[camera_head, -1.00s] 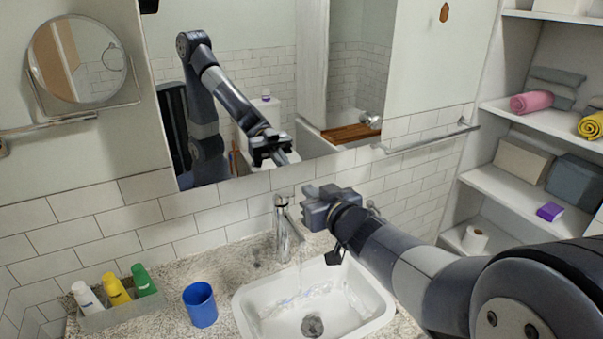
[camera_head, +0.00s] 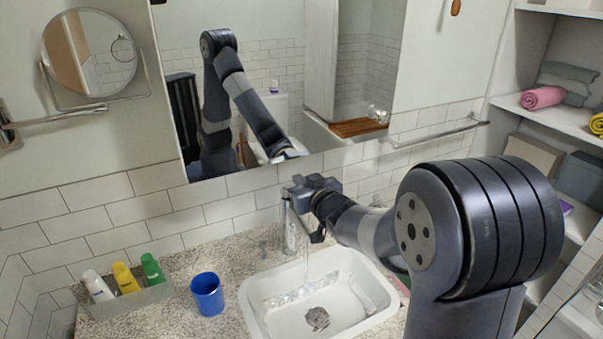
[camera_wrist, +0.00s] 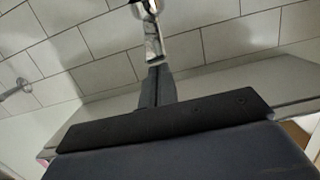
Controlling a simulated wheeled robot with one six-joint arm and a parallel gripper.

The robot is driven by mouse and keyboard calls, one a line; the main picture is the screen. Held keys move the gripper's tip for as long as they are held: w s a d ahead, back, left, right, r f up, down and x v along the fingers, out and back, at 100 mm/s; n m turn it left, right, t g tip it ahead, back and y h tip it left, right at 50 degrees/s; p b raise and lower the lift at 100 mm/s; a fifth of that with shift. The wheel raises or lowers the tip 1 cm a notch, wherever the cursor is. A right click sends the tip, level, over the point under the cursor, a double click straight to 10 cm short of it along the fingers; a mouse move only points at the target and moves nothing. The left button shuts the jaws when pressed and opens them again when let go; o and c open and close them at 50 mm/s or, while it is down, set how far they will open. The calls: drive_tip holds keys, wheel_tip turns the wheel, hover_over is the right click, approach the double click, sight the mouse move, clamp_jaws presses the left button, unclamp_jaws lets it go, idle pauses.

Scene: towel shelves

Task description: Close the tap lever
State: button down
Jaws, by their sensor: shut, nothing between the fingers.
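The chrome tap (camera_head: 290,232) stands at the back of the white sink (camera_head: 252,300). My gripper (camera_head: 291,193) is shut and empty. It is at the top of the tap, in front of and over the lever, and hides most of it. I cannot tell whether it touches the lever. A thin, faint stream of water seems to fall from the spout into the sink. In the wrist view, a chrome part of the tap (camera_wrist: 153,40) shows just beyond the tips of my closed fingers (camera_wrist: 155,75).
A blue cup (camera_head: 207,294) stands on the speckled counter left of the sink. A grey tray (camera_head: 135,300) with several bottles is further left. A large mirror (camera_head: 270,60) and tiled wall are close behind the tap. Shelves with towels (camera_head: 543,98) are at the right.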

drive_tip(key=shift+s+d+f, duration=0.1)
drive_tip(key=shift+s+f, duration=0.05)
drive_tip(key=shift+f, duration=0.3)
drive_tip(key=shift+f+b, duration=0.15)
drive_tip(key=shift+b, duration=0.2)
drive_tip(key=shift+s+f+b, duration=0.15)
drive_tip(key=shift+f+b, duration=0.25)
drive_tip(key=shift+b, duration=0.7)
drive_tip(key=f+t+b, duration=0.1)
drive_tip(key=b, duration=0.3)
drive_tip(key=s+t+y+b, duration=0.1)
drive_tip(key=b, duration=0.4)
drive_tip(key=f+t+b, duration=0.1)
drive_tip(key=b, duration=0.4)
drive_tip(key=shift+s+d+f+t+y, duration=0.3)
drive_tip(key=shift+d+f+t, duration=0.05)
drive_tip(key=shift+d+t, duration=0.05)
drive_tip(key=shift+b, duration=0.4)
drive_tip(key=shift+r, duration=0.15)
wheel_tip(320, 180, up, 4)
drive_tip(key=r+p, duration=0.1)
drive_tip(key=p, duration=0.1)
drive_tip(key=b+v, duration=0.1)
drive_tip(key=v, duration=0.8)
drive_tip(key=shift+s+f, duration=0.3)
drive_tip(key=shift+f, duration=0.2)
